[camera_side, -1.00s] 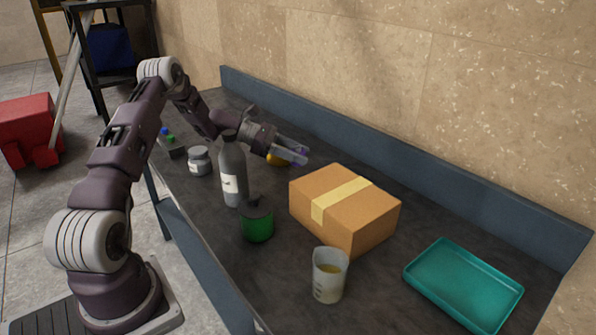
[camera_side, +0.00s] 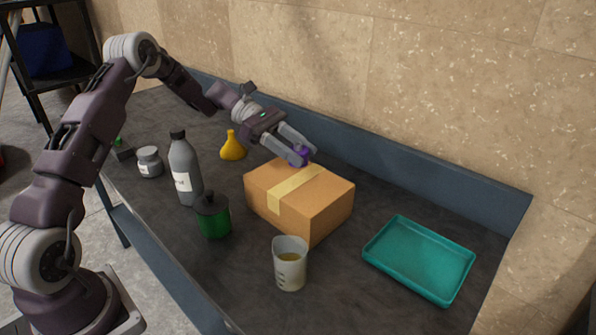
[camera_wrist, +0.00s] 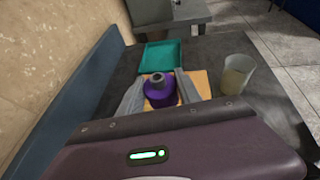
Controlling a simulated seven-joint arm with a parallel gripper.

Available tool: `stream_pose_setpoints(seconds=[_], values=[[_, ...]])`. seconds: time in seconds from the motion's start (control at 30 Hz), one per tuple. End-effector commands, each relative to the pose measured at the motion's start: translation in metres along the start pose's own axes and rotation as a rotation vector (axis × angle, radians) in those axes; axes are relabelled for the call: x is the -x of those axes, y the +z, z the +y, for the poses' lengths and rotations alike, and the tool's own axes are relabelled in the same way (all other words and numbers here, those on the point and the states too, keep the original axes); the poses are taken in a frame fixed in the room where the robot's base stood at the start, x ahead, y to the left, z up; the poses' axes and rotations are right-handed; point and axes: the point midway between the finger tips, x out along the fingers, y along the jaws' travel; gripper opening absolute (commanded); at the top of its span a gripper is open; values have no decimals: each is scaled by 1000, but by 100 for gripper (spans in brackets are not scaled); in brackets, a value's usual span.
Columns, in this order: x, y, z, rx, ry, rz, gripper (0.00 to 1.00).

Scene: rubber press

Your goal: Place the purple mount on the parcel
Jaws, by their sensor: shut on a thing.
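The purple mount (camera_side: 303,154) is between the fingertips of my gripper (camera_side: 298,153), which is shut on it. In the wrist view the purple mount (camera_wrist: 160,92) has a grey top and sits between the two fingers. The parcel (camera_side: 310,206) is a brown cardboard box with a pale tape strip across its top. The mount is at the parcel's far top edge in the side view; I cannot tell whether it touches the box. In the wrist view the parcel (camera_wrist: 203,84) shows behind and beside the mount, partly hidden by it and the fingers.
A teal tray (camera_side: 418,259) lies right of the parcel. A beaker (camera_side: 290,265) with yellowish liquid, a green jar (camera_side: 213,217) and a grey bottle (camera_side: 185,170) stand in front and left. A yellow flask (camera_side: 232,147) and a small grey jar (camera_side: 149,162) stand farther back. A raised ledge runs along the wall.

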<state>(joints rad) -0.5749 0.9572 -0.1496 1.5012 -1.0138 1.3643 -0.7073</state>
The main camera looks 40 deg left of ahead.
Motion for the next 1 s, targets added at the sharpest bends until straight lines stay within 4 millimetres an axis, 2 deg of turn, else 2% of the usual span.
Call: stream_pose_setpoints(seconds=[0.3, 0.6, 0.63, 0.7, 0.73, 1.0], values=[[-17, -42, 0, 0, 2, 0, 0], [-18, -44, 1, -1, 3, 0, 0], [-18, -44, 1, -1, 3, 0, 45], [-18, -44, 1, -1, 3, 1, 58], [-18, -44, 1, -1, 3, 0, 62], [-18, -44, 1, -1, 3, 0, 62]])
